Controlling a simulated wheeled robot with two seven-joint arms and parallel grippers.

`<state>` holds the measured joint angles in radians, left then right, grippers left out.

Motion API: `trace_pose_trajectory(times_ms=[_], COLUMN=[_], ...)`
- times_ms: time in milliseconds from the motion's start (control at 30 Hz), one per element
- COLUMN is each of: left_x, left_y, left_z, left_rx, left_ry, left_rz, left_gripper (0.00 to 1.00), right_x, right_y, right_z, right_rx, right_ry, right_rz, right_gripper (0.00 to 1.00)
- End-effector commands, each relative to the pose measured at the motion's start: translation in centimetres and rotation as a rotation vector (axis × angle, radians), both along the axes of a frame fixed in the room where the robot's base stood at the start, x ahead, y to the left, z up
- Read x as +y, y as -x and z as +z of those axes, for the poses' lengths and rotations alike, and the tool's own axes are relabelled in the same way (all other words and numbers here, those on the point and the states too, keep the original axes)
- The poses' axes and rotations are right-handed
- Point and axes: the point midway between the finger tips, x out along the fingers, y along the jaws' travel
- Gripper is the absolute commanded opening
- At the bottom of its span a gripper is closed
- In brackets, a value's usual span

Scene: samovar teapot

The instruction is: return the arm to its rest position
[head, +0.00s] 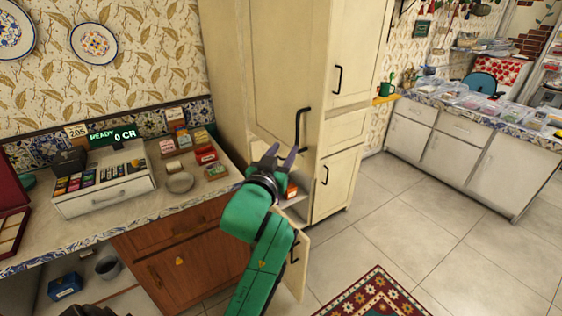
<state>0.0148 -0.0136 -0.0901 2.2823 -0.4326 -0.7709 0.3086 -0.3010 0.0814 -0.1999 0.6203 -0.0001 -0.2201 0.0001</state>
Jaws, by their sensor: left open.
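My left gripper (279,157) is at the end of my green arm (256,235), which comes up from the bottom of the head view. Its two grey fingers are apart and no object shows between them. It is raised in front of the tall cream cupboard (278,52), near the lower end of a black door handle. I cannot tell whether it touches the cupboard. Below and behind it, a low cupboard door (300,262) stands open, and part of a shelf (297,201) with a red item shows.
The counter (150,218) at left bears a cash register (104,190), a grey dish (180,182) and several small boxes. A patterned rug (375,296) lies on the tiled floor. The floor at right (430,230) is clear up to the white cabinets (470,155).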

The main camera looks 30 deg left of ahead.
Motion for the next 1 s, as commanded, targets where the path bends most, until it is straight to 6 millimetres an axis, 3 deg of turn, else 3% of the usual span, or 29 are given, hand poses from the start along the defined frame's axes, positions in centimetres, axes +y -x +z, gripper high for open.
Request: trace_pose_trajectory(times_ms=[167, 667, 767, 867, 1000], left_x=[-0.3, -0.4, -1.2, -2.6, -4.4], left_y=[1.6, 1.4, -0.1, -2.0, -2.1], left_z=[0.0, -0.5, -4.1, -11.8, -25.1], left_rx=[-0.001, 0.011, 0.084, 0.229, 0.460], left_ry=[0.001, -0.002, -0.016, -0.041, -0.068], left_rz=[0.000, -0.003, -0.030, -0.083, -0.167], left_gripper=[0.45, 0.45, 0.45, 0.45, 0.45], right_x=[0.0, 0.0, 0.1, 0.1, 0.1], right_y=[0.0, 0.0, 0.0, 0.0, 0.0], right_z=[-0.5, -0.5, -0.5, -0.5, -0.5], right_rx=[0.000, 0.000, 0.000, 0.000, -0.001], right_ry=[0.000, -0.001, -0.001, -0.001, -0.002], right_rz=[0.000, 0.000, 0.000, 0.000, -0.001], right_gripper=[0.50, 0.50, 0.50, 0.50, 0.50])
